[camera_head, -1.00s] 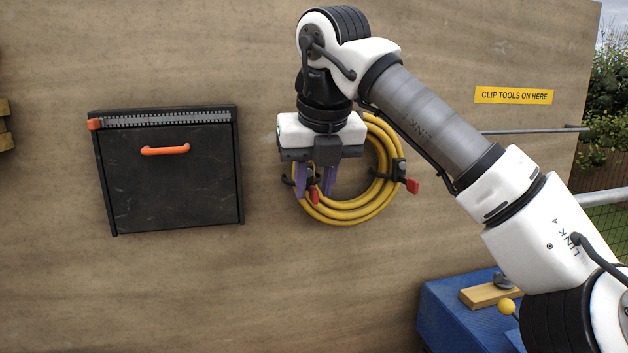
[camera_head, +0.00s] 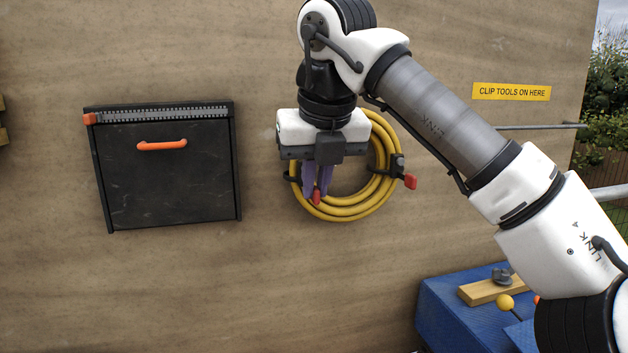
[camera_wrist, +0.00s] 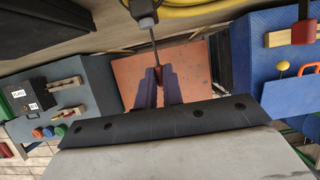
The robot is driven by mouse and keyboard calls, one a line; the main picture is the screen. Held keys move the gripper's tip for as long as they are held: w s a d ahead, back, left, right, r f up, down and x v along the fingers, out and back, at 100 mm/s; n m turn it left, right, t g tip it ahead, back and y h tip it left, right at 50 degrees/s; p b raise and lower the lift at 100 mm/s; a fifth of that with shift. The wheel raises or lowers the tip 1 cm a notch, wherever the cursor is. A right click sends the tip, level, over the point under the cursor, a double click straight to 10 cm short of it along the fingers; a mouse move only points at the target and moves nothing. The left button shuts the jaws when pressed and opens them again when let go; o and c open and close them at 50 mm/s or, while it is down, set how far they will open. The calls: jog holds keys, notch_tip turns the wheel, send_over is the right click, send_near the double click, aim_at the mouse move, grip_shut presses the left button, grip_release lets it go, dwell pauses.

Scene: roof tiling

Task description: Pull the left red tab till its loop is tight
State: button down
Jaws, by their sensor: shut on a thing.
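A coiled yellow hose (camera_head: 345,208) hangs on the wooden wall, held by black strap loops at its left and right. The left red tab (camera_head: 316,198) hangs at the lower left of the coil. My gripper (camera_head: 317,188) points down with its purple fingers shut on this tab. In the wrist view, the red tab (camera_wrist: 159,74) shows between the fingertips, and a thin dark strap (camera_wrist: 153,38) runs from it up to a dark buckle (camera_wrist: 144,12) by the hose. The right red tab (camera_head: 410,181) hangs free at the coil's right side. My gripper hides part of the left loop.
A black case (camera_head: 168,175) with an orange handle is on the wall at left. A yellow sign (camera_head: 511,91) and a grey rod (camera_head: 538,127) are at right. A blue box (camera_head: 440,308) with a wooden block stands at lower right. The wall below the coil is clear.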

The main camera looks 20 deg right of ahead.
jog(key=shift+s+b, duration=0.3)
jog(key=shift+s, duration=0.8)
jog(key=c, duration=1)
grip_release()
jog(key=shift+o, duration=0.2)
